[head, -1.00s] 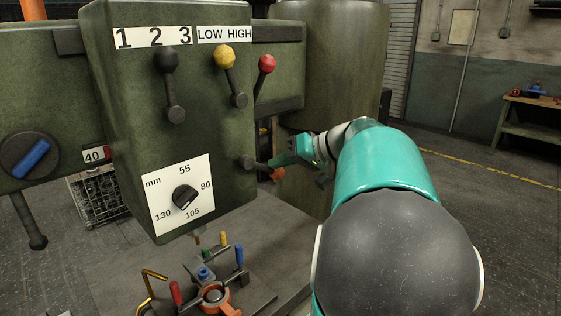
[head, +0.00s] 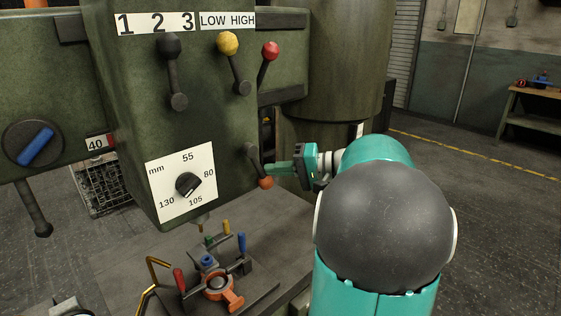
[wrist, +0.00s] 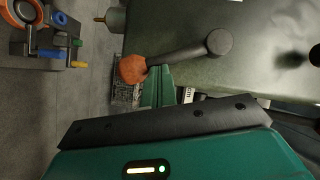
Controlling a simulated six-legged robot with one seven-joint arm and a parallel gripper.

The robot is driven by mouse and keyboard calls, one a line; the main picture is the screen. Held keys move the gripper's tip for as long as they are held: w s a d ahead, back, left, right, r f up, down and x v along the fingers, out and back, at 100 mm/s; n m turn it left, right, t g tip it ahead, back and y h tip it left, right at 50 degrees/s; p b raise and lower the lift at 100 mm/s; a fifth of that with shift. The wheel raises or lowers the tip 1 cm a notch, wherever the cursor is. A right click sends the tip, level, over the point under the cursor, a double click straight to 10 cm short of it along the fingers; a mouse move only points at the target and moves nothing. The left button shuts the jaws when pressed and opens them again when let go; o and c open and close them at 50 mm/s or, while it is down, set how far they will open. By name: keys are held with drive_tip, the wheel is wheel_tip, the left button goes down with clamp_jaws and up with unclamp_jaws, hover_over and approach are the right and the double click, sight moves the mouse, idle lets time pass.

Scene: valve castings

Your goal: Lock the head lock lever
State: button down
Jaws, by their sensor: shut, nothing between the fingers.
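The lever with an orange knob (head: 266,183) on the lower right of the green machine head bears no readable label; I take it as the head lock lever. Its dark rod slopes down and slightly right from its pivot (head: 250,150). In the wrist view the orange knob (wrist: 133,69) shows just beyond the fingertips, with the rod running right to a round dark pivot (wrist: 219,42). My gripper (head: 268,169) is shut and empty, its green tips beside the rod just above the knob. I cannot tell whether they touch it. The fingers also show in the wrist view (wrist: 158,85).
Above are levers with black (head: 169,43), yellow (head: 228,43) and red (head: 270,50) knobs. A dial (head: 188,184) is on the front face. A clamped orange part (head: 218,283) sits on the table below. The floor to the right is open.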

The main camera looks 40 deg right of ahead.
drive_tip(key=shift+a+f+m+t+y, duration=0.3)
drive_tip(key=shift+a+f+m, duration=0.2)
drive_tip(key=shift+a, duration=0.2)
drive_tip(key=shift+a+f+m+t+y, duration=0.2)
drive_tip(key=shift+a+f+m+y, duration=0.2)
drive_tip(key=shift+a+m, duration=0.25)
drive_tip(key=shift+a, duration=0.1)
